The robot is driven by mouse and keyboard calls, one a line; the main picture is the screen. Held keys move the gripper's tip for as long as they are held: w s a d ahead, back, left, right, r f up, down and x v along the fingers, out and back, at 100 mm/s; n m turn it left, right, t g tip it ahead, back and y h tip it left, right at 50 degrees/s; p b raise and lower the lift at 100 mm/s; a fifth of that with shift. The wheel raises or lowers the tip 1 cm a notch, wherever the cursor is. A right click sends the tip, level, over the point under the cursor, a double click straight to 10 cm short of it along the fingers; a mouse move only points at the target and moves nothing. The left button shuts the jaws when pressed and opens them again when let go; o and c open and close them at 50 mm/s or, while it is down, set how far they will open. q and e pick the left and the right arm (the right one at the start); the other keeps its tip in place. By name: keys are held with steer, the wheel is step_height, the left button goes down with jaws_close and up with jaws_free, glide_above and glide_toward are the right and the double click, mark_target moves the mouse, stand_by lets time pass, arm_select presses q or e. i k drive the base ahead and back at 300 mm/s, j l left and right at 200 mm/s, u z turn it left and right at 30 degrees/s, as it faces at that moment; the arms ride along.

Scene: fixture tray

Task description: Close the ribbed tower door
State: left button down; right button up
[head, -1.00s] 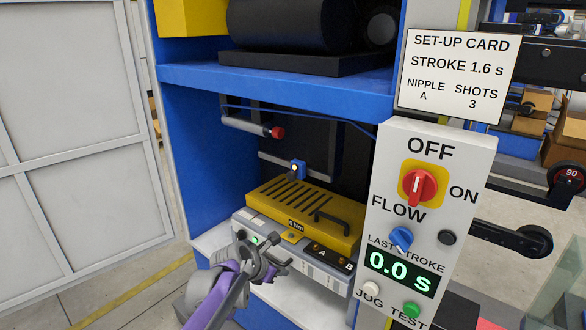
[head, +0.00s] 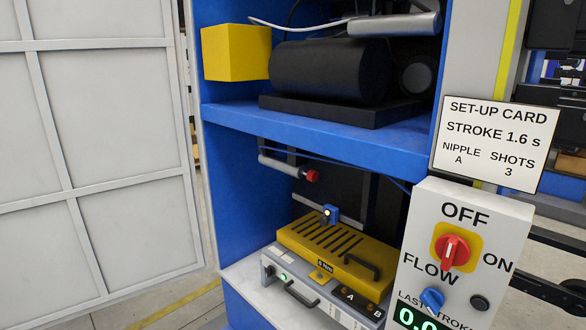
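The ribbed tower door (head: 112,117) is a large grey-white panel with raised ribs at the left of the head view. It stands swung open beside the blue tower (head: 232,190), whose front is uncovered. A strip of floor shows between the door and the tower. The door's handle or latch cannot be made out. Neither of my grippers is in view.
Inside the tower are a black cylinder (head: 325,72), a yellow block (head: 235,53), a blue shelf (head: 310,133) and a yellow slotted unit (head: 330,255). A control panel (head: 470,225) and a set-up card (head: 496,142) stand at the right.

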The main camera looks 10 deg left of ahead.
mark_target(100, 208)
steer(key=j+z, duration=0.15)
steer(key=j, duration=1.3)
steer(key=j+z, duration=0.2)
steer(key=j, duration=0.35)
steer(key=k+j+z, duration=0.15)
steer(key=j, duration=0.4)
steer(key=j+z, duration=0.2)
steer(key=j, duration=0.35)
steer(key=k+j+z, duration=0.15)
steer(key=j, duration=0.35)
steer(key=k+j+z, duration=0.2)
steer(key=j, duration=0.3)
steer(key=k+j+z, duration=0.2)
steer(key=j, duration=0.3)
steer(key=k+j+z, duration=0.15)
steer(key=j, duration=0.3)
steer(key=k+j+z, duration=0.2)
steer(key=k+j, duration=0.15)
steer(key=k+j+z, duration=0.1)
steer(key=j, duration=0.25)
steer(key=k+j+z, duration=0.15)
steer(key=j, duration=0.2)
steer(key=k+j+z, duration=0.2)
steer(key=j, duration=0.3)
steer(key=k+j+z, duration=0.1)
steer(key=j, duration=0.3)
steer(key=k+j+z, duration=0.1)
steer(key=j, duration=0.3)
steer(key=k, duration=0.1)
